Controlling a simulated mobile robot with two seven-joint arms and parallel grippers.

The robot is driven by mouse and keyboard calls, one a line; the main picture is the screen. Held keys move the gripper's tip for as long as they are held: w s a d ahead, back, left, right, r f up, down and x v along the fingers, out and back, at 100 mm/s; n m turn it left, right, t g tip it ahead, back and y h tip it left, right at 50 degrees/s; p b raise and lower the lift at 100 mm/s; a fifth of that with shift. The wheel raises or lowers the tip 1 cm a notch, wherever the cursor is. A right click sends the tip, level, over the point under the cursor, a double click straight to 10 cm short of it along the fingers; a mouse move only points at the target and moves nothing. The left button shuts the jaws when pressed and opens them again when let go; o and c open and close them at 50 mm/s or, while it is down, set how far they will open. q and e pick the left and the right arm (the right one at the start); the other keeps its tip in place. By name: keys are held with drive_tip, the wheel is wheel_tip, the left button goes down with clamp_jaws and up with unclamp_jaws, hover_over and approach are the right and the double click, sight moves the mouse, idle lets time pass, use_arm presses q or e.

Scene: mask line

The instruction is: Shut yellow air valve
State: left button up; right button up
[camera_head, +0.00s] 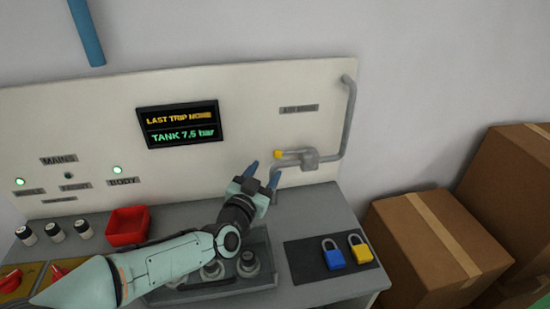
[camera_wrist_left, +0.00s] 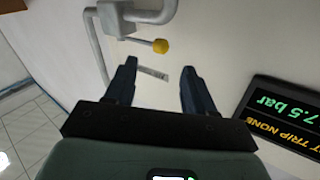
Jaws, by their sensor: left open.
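The air valve (camera_head: 310,158) sits on a grey pipe on the upright panel. Its lever points left, roughly level, and ends in a yellow knob (camera_head: 278,154). The knob also shows in the left wrist view (camera_wrist_left: 160,46), just beyond and between the fingertips. My left gripper (camera_head: 263,175) is open and empty, below and a little left of the knob, apart from it. In the left wrist view the two dark fingers (camera_wrist_left: 159,70) are spread wide with nothing between them. My right gripper is not in view.
A display (camera_head: 180,124) reads TANK 7.5 bar. A red bin (camera_head: 128,226) stands left on the bench. A blue padlock (camera_head: 333,256) and a yellow padlock (camera_head: 360,249) lie on a dark mat (camera_head: 305,263). Cardboard boxes (camera_head: 425,240) stand at the right.

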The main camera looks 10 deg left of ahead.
sight(276, 156)
use_arm(q)
drive_tip(key=w, duration=0.3)
drive_tip(key=w+d+p, duration=0.1)
drive_tip(key=w, duration=0.3)
drive_tip(key=shift+d, duration=0.2)
drive_tip(key=shift+c, duration=0.3)
clamp_jaws()
